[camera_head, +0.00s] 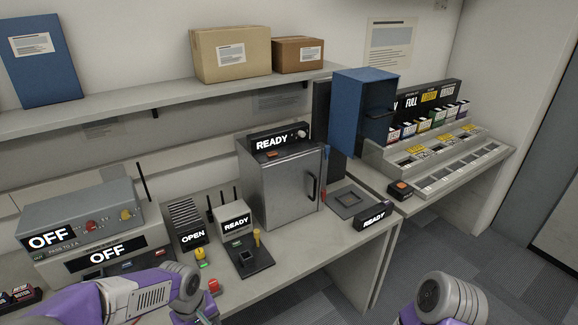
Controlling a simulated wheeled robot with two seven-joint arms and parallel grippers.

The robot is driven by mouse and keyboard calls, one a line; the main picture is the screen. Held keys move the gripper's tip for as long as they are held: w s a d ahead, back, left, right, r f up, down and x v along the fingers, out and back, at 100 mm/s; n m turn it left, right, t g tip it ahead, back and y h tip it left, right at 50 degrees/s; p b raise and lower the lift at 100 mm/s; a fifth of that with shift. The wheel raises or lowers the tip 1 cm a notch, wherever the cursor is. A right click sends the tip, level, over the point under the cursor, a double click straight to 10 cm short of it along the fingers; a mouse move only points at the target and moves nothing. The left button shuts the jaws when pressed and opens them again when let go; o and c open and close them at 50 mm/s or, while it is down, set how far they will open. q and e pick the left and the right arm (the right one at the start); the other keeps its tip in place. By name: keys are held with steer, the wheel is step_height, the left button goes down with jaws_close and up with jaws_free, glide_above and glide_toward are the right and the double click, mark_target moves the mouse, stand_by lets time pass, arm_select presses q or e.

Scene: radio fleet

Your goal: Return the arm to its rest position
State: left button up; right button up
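My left arm (130,297), purple and grey, comes in from the lower left and bends down near the front edge of the bench. Its rounded grey joint is close to a red button. My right arm (450,300) shows only as a grey rounded joint with purple parts at the bottom edge, over the floor. The fingers of both grippers are below the picture or hidden, so I cannot see whether they hold anything.
The bench (310,270) carries stacked units reading OFF (85,215), a slotted OPEN unit (187,222), a small READY radio (234,220) and a steel cabinet (278,185). A blue box (358,105) stands before a sloped rack (440,160). Floor is clear at lower right.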

arm_select(q)
steer(key=s+d+f+m+h, duration=0.1)
steer(key=s+d+f, duration=0.2)
steer(key=f, duration=0.5)
steer(key=s+d+f+m+h, duration=0.1)
steer(key=s+d+f+m, duration=0.1)
steer(key=f, duration=0.6)
steer(key=s+d+f+m+h, duration=0.1)
steer(key=s+d+f, duration=0.3)
steer(key=f, duration=0.4)
steer(key=shift+s+d+f+m+t, duration=0.25)
steer(key=shift+d+m, duration=0.25)
steer(key=shift+d, duration=0.4)
steer(key=shift+w, duration=0.1)
